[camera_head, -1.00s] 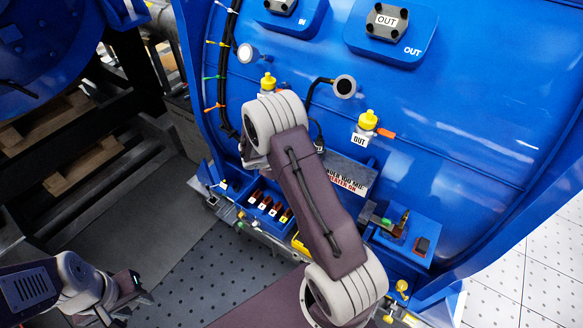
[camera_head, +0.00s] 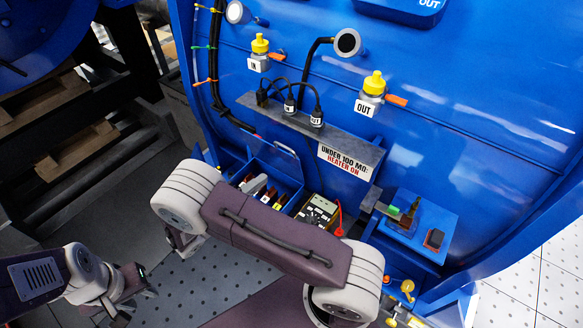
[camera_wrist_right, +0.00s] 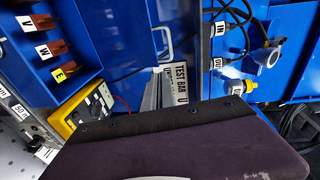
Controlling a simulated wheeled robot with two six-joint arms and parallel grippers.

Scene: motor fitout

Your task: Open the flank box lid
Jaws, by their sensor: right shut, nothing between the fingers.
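An open blue box (camera_head: 254,181) low on the blue housing holds labelled dark blocks; the right wrist view also shows its inside (camera_wrist_right: 85,25). A thin blue panel (camera_head: 283,158) stands at its back edge; I cannot tell if it is the lid. A second blue box (camera_head: 447,205), flat-topped, sits to the right with small parts on it. No part is marked as the flank box. My right gripper (camera_head: 183,242) shows only in part beneath my bent arm, left of the open box; its fingertips are hidden. My left gripper (camera_head: 137,287) is at lower left, apart from everything; its finger gap is unclear.
A yellow meter (camera_head: 318,209) with a red lead sits beside the open box and also shows in the right wrist view (camera_wrist_right: 85,108). A grey shelf (camera_head: 330,138) with black plugs juts out above. Yellow-capped valves (camera_head: 373,88) stick out higher up. The perforated floor (camera_head: 205,275) is clear.

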